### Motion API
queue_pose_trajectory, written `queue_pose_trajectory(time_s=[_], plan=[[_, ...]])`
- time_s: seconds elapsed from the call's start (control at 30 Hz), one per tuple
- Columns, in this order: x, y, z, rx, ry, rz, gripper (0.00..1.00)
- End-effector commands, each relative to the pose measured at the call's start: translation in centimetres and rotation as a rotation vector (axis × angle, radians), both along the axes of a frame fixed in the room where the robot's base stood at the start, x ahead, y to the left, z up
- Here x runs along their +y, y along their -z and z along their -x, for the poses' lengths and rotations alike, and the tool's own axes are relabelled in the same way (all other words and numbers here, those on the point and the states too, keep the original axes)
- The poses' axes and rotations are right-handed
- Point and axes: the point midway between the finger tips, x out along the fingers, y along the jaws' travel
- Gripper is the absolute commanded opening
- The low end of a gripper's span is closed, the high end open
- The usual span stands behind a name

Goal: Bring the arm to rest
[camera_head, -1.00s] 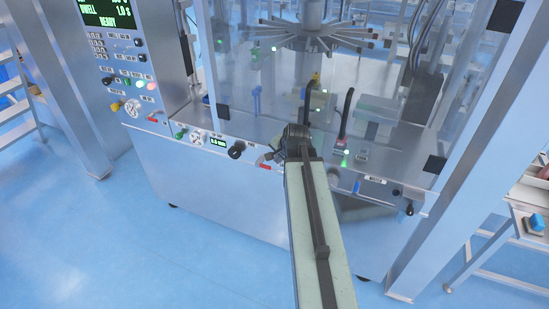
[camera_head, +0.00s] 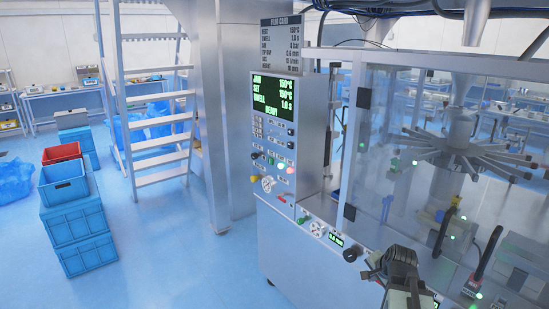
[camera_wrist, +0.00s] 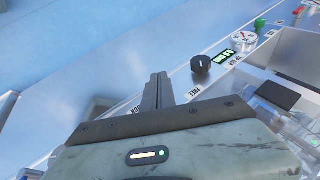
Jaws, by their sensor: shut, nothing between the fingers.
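My gripper shows in the wrist view (camera_wrist: 158,92) with its two dark fingers together and nothing between them. It points past the front edge of the machine's control ledge, close to a black knob (camera_wrist: 201,64). Whether it touches the ledge I cannot tell. In the head view my arm's dark wrist end (camera_head: 393,262) is at the lower right, in front of the machine's ledge. The fingertips cannot be made out there.
The pouching machine has a control panel (camera_head: 287,130) reading READY and a clear guard (camera_head: 400,130) around a spoked wheel (camera_head: 460,150). A step ladder (camera_head: 155,110) and stacked blue crates (camera_head: 75,225) stand left. The blue floor between crates and machine is clear.

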Motion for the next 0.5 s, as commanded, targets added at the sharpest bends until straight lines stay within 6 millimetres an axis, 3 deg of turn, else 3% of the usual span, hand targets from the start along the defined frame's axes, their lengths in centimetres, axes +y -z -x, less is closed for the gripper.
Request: queue_pose_trajectory(time_s=[0.03, 0.1, 0.2, 0.3, 0.37, 0.5], plan=[[4.6, 0.2, -0.9, 0.015, -0.077, 0.006, 0.0], [10.2, 0.8, -0.9, 0.063, -0.202, 0.034, 0.0], [17.1, 1.9, 0.7, 0.159, -0.419, 0.102, 0.0], [21.8, 2.9, 3.8, 0.282, -0.662, 0.19, 0.0], [22.8, 3.4, 6.2, 0.374, -0.816, 0.244, 0.0], [21.3, 3.8, 9.6, 0.508, -1.016, 0.293, 0.0]])
